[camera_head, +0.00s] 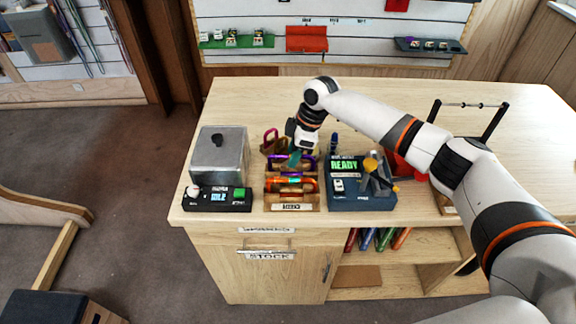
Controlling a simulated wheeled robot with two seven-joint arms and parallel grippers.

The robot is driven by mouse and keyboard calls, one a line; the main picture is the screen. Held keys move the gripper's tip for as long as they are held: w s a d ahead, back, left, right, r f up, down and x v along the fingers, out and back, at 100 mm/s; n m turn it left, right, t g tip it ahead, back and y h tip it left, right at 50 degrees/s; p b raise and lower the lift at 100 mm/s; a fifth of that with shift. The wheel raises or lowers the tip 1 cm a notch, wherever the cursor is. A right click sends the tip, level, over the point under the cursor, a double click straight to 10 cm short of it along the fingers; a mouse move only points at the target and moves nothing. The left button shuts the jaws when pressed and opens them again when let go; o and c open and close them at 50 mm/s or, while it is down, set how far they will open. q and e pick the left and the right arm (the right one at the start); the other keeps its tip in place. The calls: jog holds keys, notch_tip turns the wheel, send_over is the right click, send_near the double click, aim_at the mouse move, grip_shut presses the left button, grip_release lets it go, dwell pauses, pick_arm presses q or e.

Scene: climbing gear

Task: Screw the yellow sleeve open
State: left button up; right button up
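A dark blue device (347,199) stands on the bench with a screen reading READY. On its right side is a grey fixture with a rounded orange-yellow part (370,164) and a smaller yellow piece at its lower right; I cannot tell which, if either, is the yellow sleeve. My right gripper (295,160) points down over the back of a wooden tray (291,208), left of the device. The tray holds purple and orange carabiners. The gripper's fingertips are small and partly merge with the purple carabiner, so I cannot tell whether it holds anything. My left gripper is out of view.
A grey metal box (219,155) stands left of the tray, behind a black control panel (217,199) with a green button. A wooden holder with a dark red carabiner (270,140) is behind the tray. A red item and a black-posted stand are to the right, partly behind my arm.

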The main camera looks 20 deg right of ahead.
jog(key=shift+r+p, duration=0.95)
jog(key=shift+r, duration=0.25)
jog(key=shift+s+a+r+p, duration=0.15)
jog(key=shift+s+p, duration=0.45)
jog(key=shift+p, duration=0.3)
jog(key=shift+s+a+p, duration=0.1)
jog(key=shift+s+p, duration=0.3)
jog(key=shift+s, duration=0.15)
jog(key=shift+f, duration=0.25)
jog(key=shift+w+a+f+b, duration=0.1)
jog(key=shift+w+f+b, duration=0.1)
jog(key=shift+f+b, duration=0.3)
jog(key=shift+w+f+b, duration=0.15)
jog(key=shift+f+b, duration=0.2)
jog(key=shift+f, duration=0.25)
jog(key=shift+w+f, duration=0.15)
jog(key=shift+f, duration=0.2)
